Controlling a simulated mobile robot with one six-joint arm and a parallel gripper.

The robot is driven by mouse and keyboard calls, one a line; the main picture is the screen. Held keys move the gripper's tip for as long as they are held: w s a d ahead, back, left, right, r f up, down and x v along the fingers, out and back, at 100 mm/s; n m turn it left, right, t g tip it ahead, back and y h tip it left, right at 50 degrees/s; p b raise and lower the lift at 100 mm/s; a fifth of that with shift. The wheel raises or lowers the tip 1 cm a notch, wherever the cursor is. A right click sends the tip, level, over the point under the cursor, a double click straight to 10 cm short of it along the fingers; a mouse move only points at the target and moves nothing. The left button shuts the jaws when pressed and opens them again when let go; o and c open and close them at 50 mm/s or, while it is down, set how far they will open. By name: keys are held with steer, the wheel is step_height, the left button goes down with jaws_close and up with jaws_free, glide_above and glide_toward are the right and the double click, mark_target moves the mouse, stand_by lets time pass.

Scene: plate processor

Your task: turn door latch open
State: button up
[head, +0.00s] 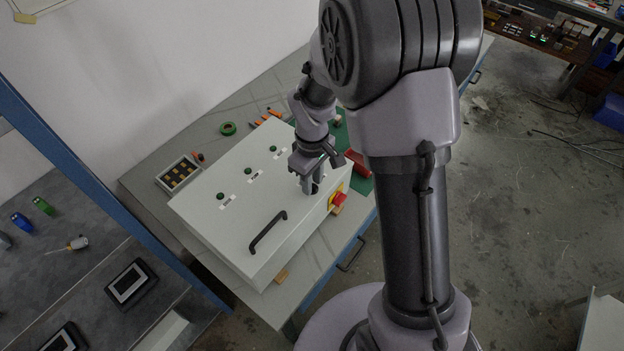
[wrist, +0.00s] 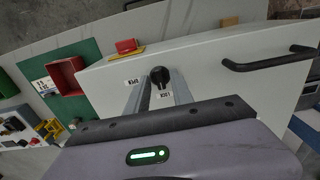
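The door latch is a black knob (wrist: 160,77) on the front of a pale cabinet (wrist: 215,75). Printed labels sit beside it, one at its left and one just below it in the wrist view. My gripper (wrist: 158,88) is open, with one grey finger on each side of the latch. Whether either finger touches the knob I cannot tell. In the head view my gripper (head: 311,186) points down at the cabinet door (head: 235,205) near its right end, and it mostly hides the latch there.
A black bar handle (head: 267,232) stands up from the door. A red and yellow switch (head: 338,200) is on the cabinet's right side. A red bin (wrist: 66,76) lies on a green mat (wrist: 85,50). A small parts tray (head: 179,172) sits left of the cabinet.

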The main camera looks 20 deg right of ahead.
jaws_close()
steer(key=shift+m, duration=0.3)
steer(key=m+b, duration=0.1)
steer(key=m, duration=0.2)
steer(key=shift+m, duration=0.4)
steer(key=m+b, duration=0.1)
steer(key=m, duration=0.2)
steer(key=shift+m, duration=0.3)
steer(key=m+b, duration=0.2)
steer(key=m, duration=0.3)
steer(key=shift+m+b, duration=0.8)
steer(key=shift+m, duration=1.6)
